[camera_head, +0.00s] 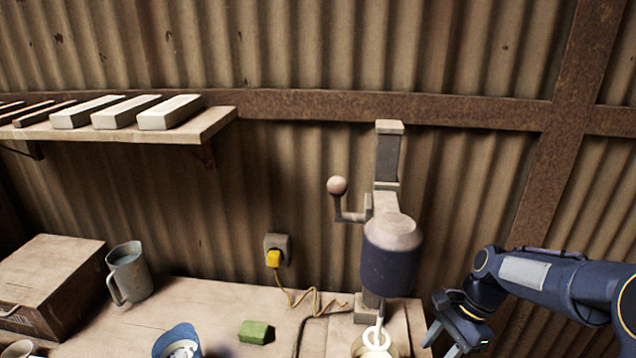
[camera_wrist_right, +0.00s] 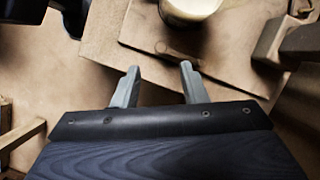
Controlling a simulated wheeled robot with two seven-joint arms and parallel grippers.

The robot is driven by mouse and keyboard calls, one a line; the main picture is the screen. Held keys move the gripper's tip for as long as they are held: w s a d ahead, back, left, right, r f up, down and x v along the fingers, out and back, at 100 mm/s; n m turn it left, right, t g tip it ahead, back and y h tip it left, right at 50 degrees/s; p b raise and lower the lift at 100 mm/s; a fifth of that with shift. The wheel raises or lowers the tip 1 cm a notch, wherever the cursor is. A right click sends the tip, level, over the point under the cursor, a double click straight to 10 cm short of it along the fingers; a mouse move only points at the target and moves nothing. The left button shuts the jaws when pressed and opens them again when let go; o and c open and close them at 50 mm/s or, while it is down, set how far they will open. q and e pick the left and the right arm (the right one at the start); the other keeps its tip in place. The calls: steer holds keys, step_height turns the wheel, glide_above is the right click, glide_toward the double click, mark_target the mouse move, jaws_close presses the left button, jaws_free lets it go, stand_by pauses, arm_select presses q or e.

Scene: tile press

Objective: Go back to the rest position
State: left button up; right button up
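My right arm comes in from the right in the head view. Its gripper (camera_head: 452,338) is low, just right of the press (camera_head: 392,265). In the right wrist view the two grey fingers (camera_wrist_right: 157,78) are apart with nothing between them, above a wooden board (camera_wrist_right: 145,28). The press has a dark cylindrical head, a grey column and a side lever with a pinkish ball knob (camera_head: 337,186). A pale round piece (camera_head: 373,344) lies below the press head, partly cut off by the picture edge. My left gripper is not seen.
A wooden shelf (camera_head: 200,130) with pale blocks is on the corrugated wall. On the bench (camera_head: 215,300) are a wooden box (camera_head: 50,275), a grey mug (camera_head: 128,272), a green block (camera_head: 256,331) and a blue-and-white item (camera_head: 177,342). A yellow plug (camera_head: 273,258) has a trailing cord.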

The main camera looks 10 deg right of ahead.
steer(key=s+a+r+n+t, duration=0.3)
steer(key=s+a+r+n, duration=0.1)
steer(key=s+n, duration=0.3)
steer(key=s+a+r+n+t, duration=0.3)
steer(key=s+a+n, duration=0.1)
steer(key=s+n, duration=0.3)
steer(key=s, duration=0.2)
steer(key=shift+s+a+r+h, duration=0.3)
steer(key=shift+r, duration=0.05)
